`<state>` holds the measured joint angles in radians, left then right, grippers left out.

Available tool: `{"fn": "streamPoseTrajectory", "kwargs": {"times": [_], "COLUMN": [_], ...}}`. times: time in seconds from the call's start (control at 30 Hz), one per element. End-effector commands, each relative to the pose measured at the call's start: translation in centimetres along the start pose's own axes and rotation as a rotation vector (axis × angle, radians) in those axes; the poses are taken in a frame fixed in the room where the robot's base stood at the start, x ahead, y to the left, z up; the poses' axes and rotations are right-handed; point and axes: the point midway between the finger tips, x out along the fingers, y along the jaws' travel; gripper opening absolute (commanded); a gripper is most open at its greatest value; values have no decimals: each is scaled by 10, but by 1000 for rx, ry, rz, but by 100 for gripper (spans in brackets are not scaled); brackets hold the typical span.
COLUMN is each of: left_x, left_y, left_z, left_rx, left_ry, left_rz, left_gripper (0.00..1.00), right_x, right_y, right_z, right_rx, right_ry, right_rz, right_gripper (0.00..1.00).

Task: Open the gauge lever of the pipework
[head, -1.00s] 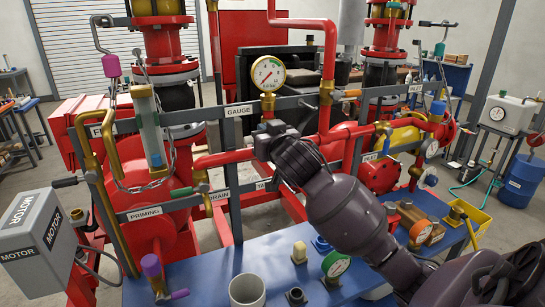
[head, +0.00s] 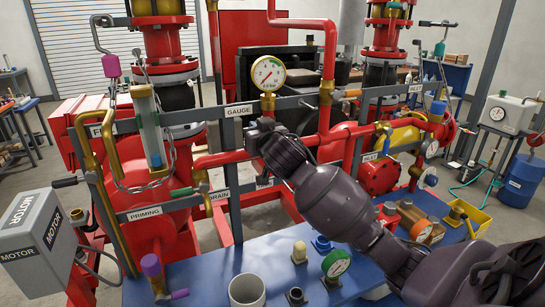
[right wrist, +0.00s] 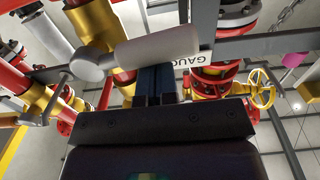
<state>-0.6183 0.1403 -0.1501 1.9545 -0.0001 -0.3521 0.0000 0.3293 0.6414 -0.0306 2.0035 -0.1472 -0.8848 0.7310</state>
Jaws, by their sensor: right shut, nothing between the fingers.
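The pressure gauge (head: 268,74) stands on a brass fitting (head: 267,103) above the red pipework, right of the GAUGE label (head: 239,110). In the right wrist view, a pale grey lever handle (right wrist: 160,52) lies nearly crosswise, with its round hub (right wrist: 92,62) by the brass pipe. My right gripper (right wrist: 155,85) is shut and empty, its fingertips close against the handle's lower edge; I cannot tell whether they touch. In the head view my right gripper (head: 259,132) is below the gauge, and the arm hides the lever's pivot area. My left gripper is not in view.
Grey rails (head: 215,120), red pipes and a brass pipe surround the gripper closely. A hanging chain (head: 171,165) is at left. The blue bench (head: 215,270) in front bears a white cup (head: 246,291), small gauges and fittings. A yellow handwheel (right wrist: 262,88) is at right in the wrist view.

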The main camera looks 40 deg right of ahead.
Motion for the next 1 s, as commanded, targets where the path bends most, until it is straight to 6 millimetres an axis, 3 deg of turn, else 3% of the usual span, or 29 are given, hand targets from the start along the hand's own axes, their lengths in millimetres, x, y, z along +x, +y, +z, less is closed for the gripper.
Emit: {"fn": "streamPoseTrajectory", "kwargs": {"times": [0.37,1.0], "left_x": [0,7], "left_y": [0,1], "left_z": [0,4], "left_rx": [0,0], "left_ry": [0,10], "left_rz": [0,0], "left_gripper": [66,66], "right_x": [0,0], "right_y": [-6,2], "right_z": [22,57], "right_rx": [-1,1], "right_ry": [-3,-3], "right_rz": [0,1], "right_gripper": [0,0]}}
